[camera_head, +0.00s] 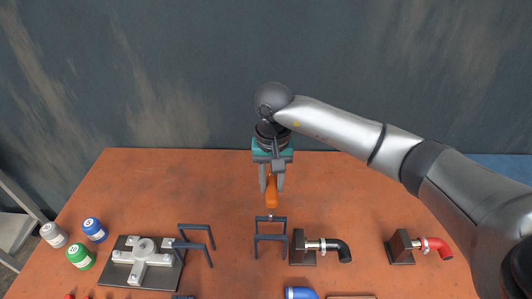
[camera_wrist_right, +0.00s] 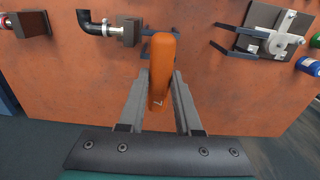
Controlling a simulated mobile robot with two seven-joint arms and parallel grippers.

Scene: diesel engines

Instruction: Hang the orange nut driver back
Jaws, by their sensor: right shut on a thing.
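The orange nut driver (camera_head: 271,197) hangs handle-up from my right gripper (camera_head: 271,184), with a short bit of metal showing below the handle. In the right wrist view its orange handle (camera_wrist_right: 162,70) lies between the two grey fingers (camera_wrist_right: 160,95), which are shut on it. Its lower end overlaps the top bar of a dark two-armed bracket (camera_head: 270,236) in the head view; I cannot tell whether they touch. In the right wrist view the handle hides most of this bracket. My left gripper is out of view.
A second dark bracket (camera_head: 196,241) stands left, beside a grey plate with a metal fixture (camera_head: 143,262). Blocks with a black elbow pipe (camera_head: 338,248) and a red elbow pipe (camera_head: 435,246) are right. Blue (camera_head: 95,230), green (camera_head: 80,256) and white (camera_head: 54,235) containers stand far left.

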